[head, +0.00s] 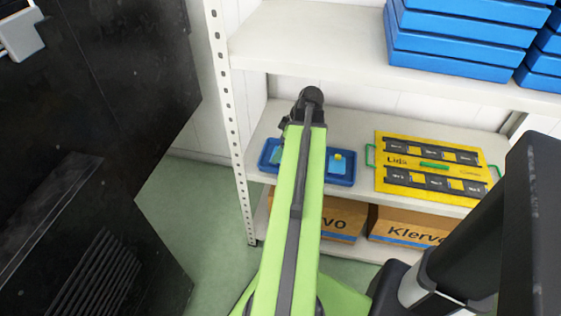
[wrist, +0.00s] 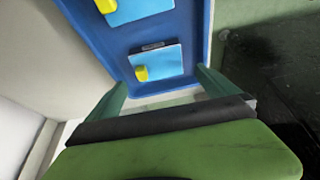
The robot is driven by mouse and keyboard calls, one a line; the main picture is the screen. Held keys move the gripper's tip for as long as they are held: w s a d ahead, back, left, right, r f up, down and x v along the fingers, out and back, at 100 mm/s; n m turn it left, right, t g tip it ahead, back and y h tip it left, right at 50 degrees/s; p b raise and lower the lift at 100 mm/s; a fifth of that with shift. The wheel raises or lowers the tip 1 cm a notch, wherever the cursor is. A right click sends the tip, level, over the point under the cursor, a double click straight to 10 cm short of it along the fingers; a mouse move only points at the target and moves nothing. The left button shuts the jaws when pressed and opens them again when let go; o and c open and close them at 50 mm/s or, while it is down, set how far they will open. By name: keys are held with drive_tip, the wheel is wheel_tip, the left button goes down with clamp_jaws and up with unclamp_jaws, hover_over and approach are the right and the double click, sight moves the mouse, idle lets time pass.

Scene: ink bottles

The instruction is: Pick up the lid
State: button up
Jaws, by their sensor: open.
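A blue tray (head: 347,182) lies on the middle shelf. It holds flat light-blue pieces, each with a small yellow block; one piece (head: 335,168) shows right of my arm, another (head: 276,155) is partly hidden left of it. In the wrist view, the nearer light-blue piece (wrist: 164,62) and its yellow block (wrist: 141,73) lie inside the tray (wrist: 192,40). A second piece (wrist: 140,8) is cut off at the top. I cannot tell which part is the lid. My gripper (wrist: 163,82) is open and empty, its green fingers apart at the tray's near edge.
A yellow board marked "Lids" (head: 432,162), with dark slots and green handles, lies right of the tray. Cardboard boxes (head: 405,227) stand below. Blue crates (head: 460,45) are stacked above. A perforated post (head: 230,120) and a dark cabinet (head: 110,90) stand left.

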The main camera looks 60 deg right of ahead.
drive_tip(key=b+x, duration=0.2)
drive_tip(key=x, duration=0.2)
drive_tip(key=shift+s, duration=0.1)
drive_tip(key=shift+r, duration=0.15)
drive_tip(key=c, duration=1.5)
